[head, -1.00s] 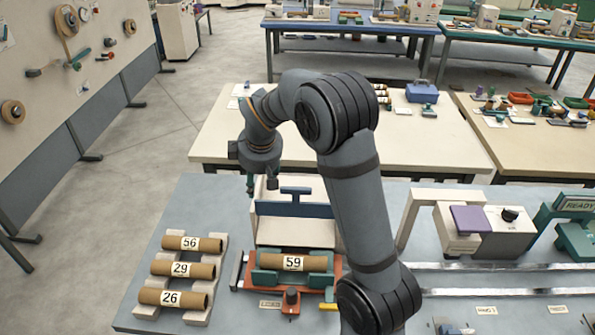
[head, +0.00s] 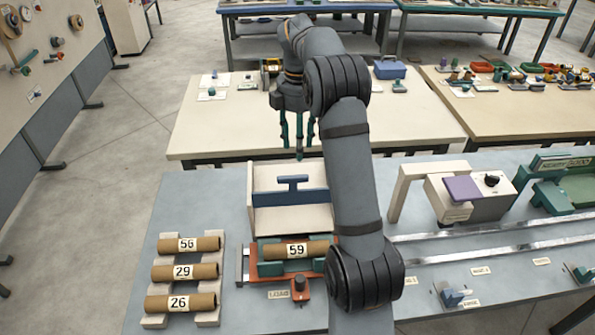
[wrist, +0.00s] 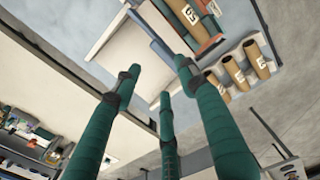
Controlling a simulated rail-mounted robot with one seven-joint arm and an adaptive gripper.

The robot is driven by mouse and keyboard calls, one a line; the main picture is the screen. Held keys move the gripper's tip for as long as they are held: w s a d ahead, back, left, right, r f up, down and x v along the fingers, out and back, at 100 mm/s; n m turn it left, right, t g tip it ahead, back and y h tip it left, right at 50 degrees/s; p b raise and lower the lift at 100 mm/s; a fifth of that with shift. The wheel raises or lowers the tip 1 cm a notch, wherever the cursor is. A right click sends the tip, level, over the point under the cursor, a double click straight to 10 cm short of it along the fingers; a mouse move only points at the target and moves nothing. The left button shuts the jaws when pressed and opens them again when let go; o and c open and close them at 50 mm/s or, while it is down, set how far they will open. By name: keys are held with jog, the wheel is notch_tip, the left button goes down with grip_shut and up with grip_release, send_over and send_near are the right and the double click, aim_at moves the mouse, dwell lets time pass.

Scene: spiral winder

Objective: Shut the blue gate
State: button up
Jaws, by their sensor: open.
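The blue gate (head: 290,196) is a dark blue panel with a T-shaped handle (head: 292,181) on top. It stands across a cream tray (head: 262,220), behind the tube marked 59 (head: 296,249). That tube lies in green holders on a red base (head: 268,283). My gripper (head: 299,150) hangs above and behind the gate, near the far edge of the bench, open and empty with its green fingers pointing down. In the wrist view the spread fingers (wrist: 163,85) show, with part of the gate (wrist: 150,32) beyond them. My gripper does not visibly touch the gate.
Tubes marked 56, 29 and 26 (head: 182,272) lie on a cream rack (head: 222,250) at the left. A cream machine with a purple block (head: 462,189) and metal rails (head: 490,227) stand to the right. My arm covers the bench just right of the gate.

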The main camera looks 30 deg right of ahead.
aim_at(296, 175)
jog(key=f, duration=1)
jog(key=shift+a+f, duration=0.1)
jog(key=shift+a, duration=0.15)
jog(key=shift+c, duration=1.2)
jog(key=c, duration=0.7)
grip_shut()
jog(key=shift+f, duration=0.1)
